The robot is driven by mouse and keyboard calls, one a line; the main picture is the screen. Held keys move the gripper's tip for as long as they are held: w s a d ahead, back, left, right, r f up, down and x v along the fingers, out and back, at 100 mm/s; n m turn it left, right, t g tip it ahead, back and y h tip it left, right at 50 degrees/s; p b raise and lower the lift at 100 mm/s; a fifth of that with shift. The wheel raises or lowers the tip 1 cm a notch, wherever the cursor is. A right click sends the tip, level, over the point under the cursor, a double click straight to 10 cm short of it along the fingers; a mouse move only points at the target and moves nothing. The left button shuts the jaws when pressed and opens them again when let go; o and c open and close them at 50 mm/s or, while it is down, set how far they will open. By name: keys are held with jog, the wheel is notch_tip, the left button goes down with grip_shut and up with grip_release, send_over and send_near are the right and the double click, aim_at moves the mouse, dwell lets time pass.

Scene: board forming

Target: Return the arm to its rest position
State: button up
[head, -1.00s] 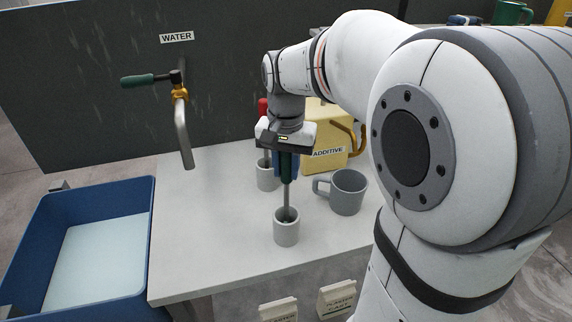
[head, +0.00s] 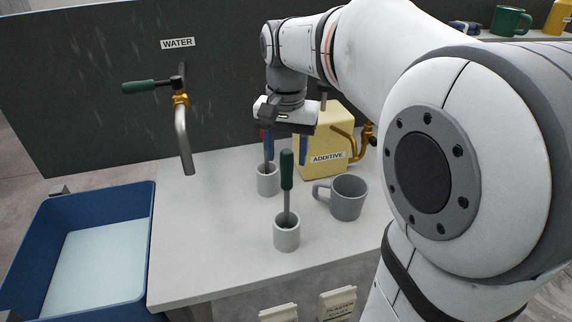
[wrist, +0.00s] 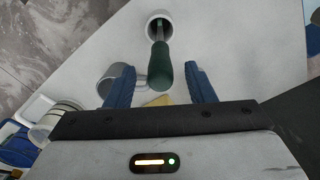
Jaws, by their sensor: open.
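My gripper (head: 284,146) is open and empty, with its blue fingers pointing down above the table. A green-handled tool (head: 287,172) stands in a small grey cup (head: 286,234), below and in front of my gripper. In the wrist view, the green handle (wrist: 161,68) shows between the two spread blue fingers (wrist: 160,88), apart from both. Its cup (wrist: 158,22) is at the top of that view.
A second small cup (head: 268,181) holds another tool, partly hidden behind my gripper. A grey mug (head: 347,198) stands to the right. A yellow additive container (head: 318,165) is behind. A water tap (head: 183,130) and blue basin (head: 60,212) are left.

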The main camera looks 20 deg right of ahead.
jog(key=shift+r, duration=1.05)
jog(key=s+f+n+t, duration=0.2)
jog(key=s+f+n, duration=0.4)
jog(key=s+f, duration=0.5)
jog(key=s, duration=0.2)
jog(key=shift+s+a+f+t, duration=0.2)
jog(key=shift+s+f+t, duration=0.2)
